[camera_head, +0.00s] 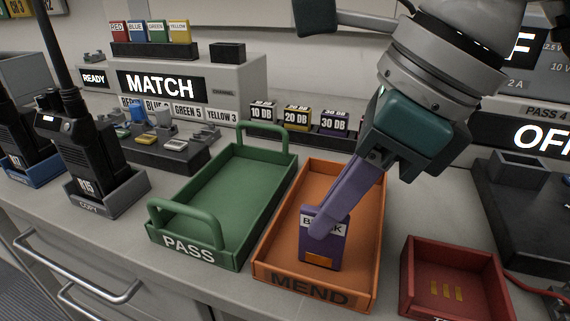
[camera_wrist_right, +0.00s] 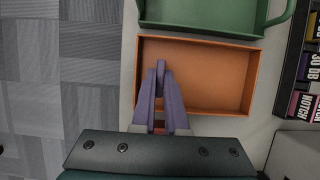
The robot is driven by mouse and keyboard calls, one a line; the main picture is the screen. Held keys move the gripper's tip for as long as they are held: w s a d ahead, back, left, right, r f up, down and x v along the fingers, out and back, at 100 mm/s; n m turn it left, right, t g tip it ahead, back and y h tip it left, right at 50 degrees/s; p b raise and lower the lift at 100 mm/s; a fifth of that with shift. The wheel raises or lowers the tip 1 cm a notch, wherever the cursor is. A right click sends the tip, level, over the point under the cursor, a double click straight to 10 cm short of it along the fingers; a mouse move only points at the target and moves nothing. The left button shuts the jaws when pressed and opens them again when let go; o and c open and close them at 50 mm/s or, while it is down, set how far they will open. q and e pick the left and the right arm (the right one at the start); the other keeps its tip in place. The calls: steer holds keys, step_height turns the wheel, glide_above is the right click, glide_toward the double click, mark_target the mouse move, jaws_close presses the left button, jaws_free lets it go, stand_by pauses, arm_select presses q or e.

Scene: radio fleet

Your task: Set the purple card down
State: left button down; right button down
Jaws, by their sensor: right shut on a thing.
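The purple card (camera_head: 316,246) has a white label, partly covered by a finger, and an orange patch low on its face. It stands roughly upright inside the orange MEND tray (camera_head: 268,256), toward the tray's front end. My right gripper (camera_head: 326,218) reaches down from the upper right, its purple fingers shut on the card's upper part. I cannot tell whether the card's lower edge touches the tray floor. In the right wrist view, the fingers (camera_wrist_right: 161,92) are over the orange tray (camera_wrist_right: 215,80), with the card's thin edge between them. My left gripper is not in view.
The green PASS tray (camera_head: 163,243) with raised handles stands left of the orange tray. A red tray (camera_head: 470,250) is close on the right. Radios in holders (camera_head: 100,195) stand at left. Labelled blocks (camera_head: 297,117) line the back. The orange tray's rear floor is bare.

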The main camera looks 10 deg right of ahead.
steer(key=shift+w+d, duration=0.1)
steer(key=shift+f, duration=0.2)
steer(key=c, duration=0.9)
jaws_free()
steer(key=shift+r, duration=0.1)
steer(key=shift+c, duration=0.2)
steer(key=shift+r, duration=0.2)
steer(key=p+v, duration=0.2)
steer(key=v, duration=1)
